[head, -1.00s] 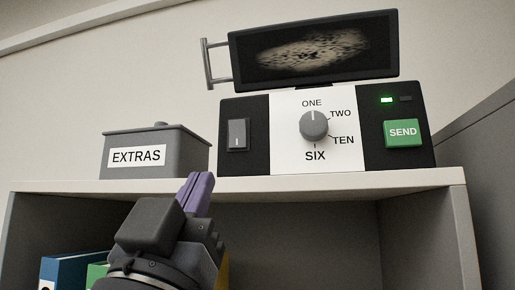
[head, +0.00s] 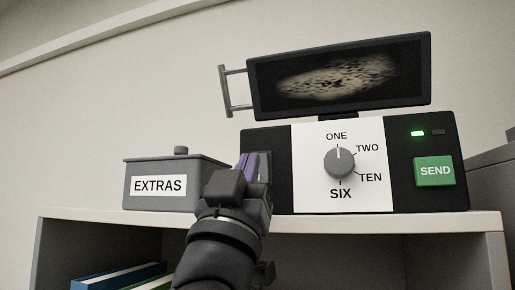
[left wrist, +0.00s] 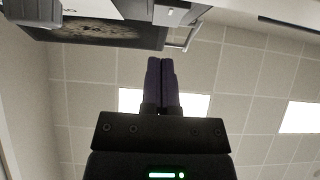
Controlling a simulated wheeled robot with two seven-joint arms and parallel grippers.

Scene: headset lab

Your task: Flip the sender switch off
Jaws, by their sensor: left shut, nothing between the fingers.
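The sender (head: 302,190) is a black box with a white middle panel on the shelf in the head view. Its switch is at the left end of its front, mostly hidden behind my left gripper (head: 249,160). The gripper's purple fingers are shut and empty, pointing up in front of the switch; I cannot tell whether they touch it. The switch's position is hidden. The left wrist view also shows the closed fingers (left wrist: 161,80). A green light (head: 417,133) is lit on the sender. My right gripper is in neither view.
A grey EXTRAS box (head: 205,172) stands just left of the gripper. The sender carries a dial (head: 339,163), a green SEND button (head: 435,171) and a tilted screen (head: 340,75) above. The shelf edge (head: 400,224) runs below; binders (head: 120,275) stand underneath.

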